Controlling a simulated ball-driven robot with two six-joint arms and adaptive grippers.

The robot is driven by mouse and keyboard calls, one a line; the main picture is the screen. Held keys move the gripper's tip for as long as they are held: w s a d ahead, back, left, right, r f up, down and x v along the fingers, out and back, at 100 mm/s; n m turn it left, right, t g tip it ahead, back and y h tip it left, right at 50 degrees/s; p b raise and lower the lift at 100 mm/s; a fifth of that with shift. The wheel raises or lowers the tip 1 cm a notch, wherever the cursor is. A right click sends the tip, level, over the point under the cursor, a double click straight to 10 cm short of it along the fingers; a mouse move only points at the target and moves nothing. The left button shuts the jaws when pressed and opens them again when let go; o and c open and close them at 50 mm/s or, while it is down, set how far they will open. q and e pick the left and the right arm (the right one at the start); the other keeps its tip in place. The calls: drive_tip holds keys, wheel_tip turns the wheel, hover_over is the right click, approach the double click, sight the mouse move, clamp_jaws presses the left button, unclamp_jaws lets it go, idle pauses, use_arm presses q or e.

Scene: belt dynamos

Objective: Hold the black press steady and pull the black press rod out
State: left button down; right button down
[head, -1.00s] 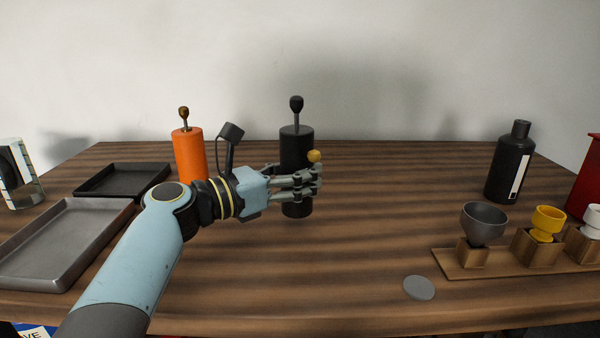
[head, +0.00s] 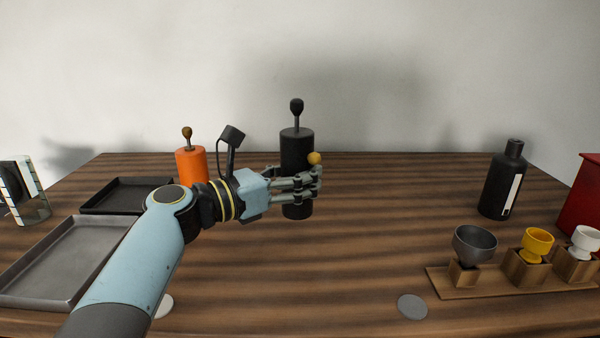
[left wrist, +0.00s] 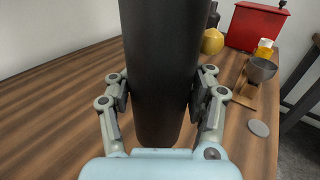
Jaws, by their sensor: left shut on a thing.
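The black press (head: 297,150) is a tall dark cylinder in the middle of the head view, upright. The black press rod (head: 296,107) stands out of its top, ending in a dark knob. My left gripper (head: 295,185) is shut around the lower body of the press, from the left. In the left wrist view the press (left wrist: 161,65) fills the middle between the two fingers; its rod is out of that view. Whether its base touches the table is unclear. A yellow ball (head: 315,158) shows against its right side. My right gripper is not in view.
An orange press (head: 190,164) stands behind my left arm. Two trays (head: 40,290) lie left. A black bottle (head: 503,183), red box (head: 585,195) and wooden stand (head: 440,282) with cups are right. A grey disc (head: 412,307) lies in front. The table right of the press is clear.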

sight(302, 213)
use_arm(q)
drive_tip(key=f+b, duration=0.2)
drive_tip(key=f, duration=0.1)
drive_tip(key=f+b, duration=0.3)
drive_tip(key=f, duration=0.1)
drive_tip(key=shift+w+d+f, duration=0.15)
drive_tip(key=shift+d, duration=0.05)
drive_tip(key=shift+f, duration=0.4)
drive_tip(key=shift+f+b, duration=0.15)
drive_tip(key=shift+b, duration=0.2)
idle(0.4)
idle(0.4)
drive_tip(key=shift+f, duration=0.2)
idle(0.5)
